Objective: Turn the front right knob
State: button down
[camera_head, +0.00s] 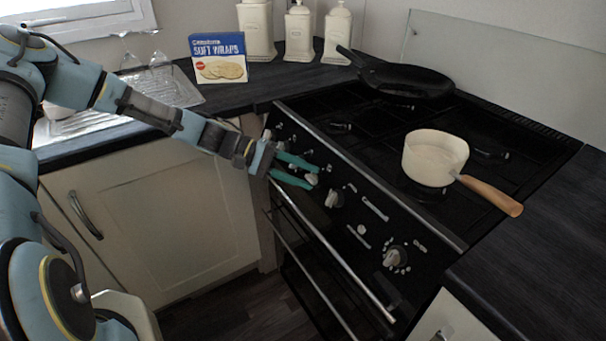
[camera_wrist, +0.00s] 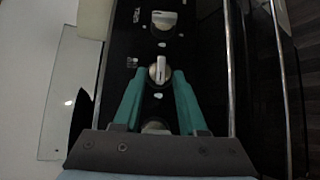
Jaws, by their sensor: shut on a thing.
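The cooker's black sloping front panel (camera_head: 352,215) carries a row of silver knobs. My gripper (camera_head: 315,175) reaches in from the left, its teal fingers on either side of one knob (camera_head: 311,180). The wrist view shows this knob (camera_wrist: 159,70) upright between the fingertips of my gripper (camera_wrist: 158,77), which is shut on it. The fingers hide part of the knob. Another knob (camera_head: 334,198) is just to its right, and a further knob (camera_head: 395,257) is near the panel's right end. Another knob (camera_wrist: 155,127) lies between the fingers nearer the palm.
A cream saucepan (camera_head: 435,157) with a wooden handle and a black frying pan (camera_head: 405,80) stand on the hob. An oven handle (camera_head: 330,258) runs below the panel. A wraps box (camera_head: 219,59) and cream canisters (camera_head: 299,33) stand on the back worktop. The floor before the oven is clear.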

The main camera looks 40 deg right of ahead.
jog(key=shift+c, duration=2.3)
grip_release()
jog(key=b+v, duration=0.2)
jog(key=v, duration=0.8)
jog(key=shift+w+a+b, duration=0.25)
jog(key=shift+b, duration=0.05)
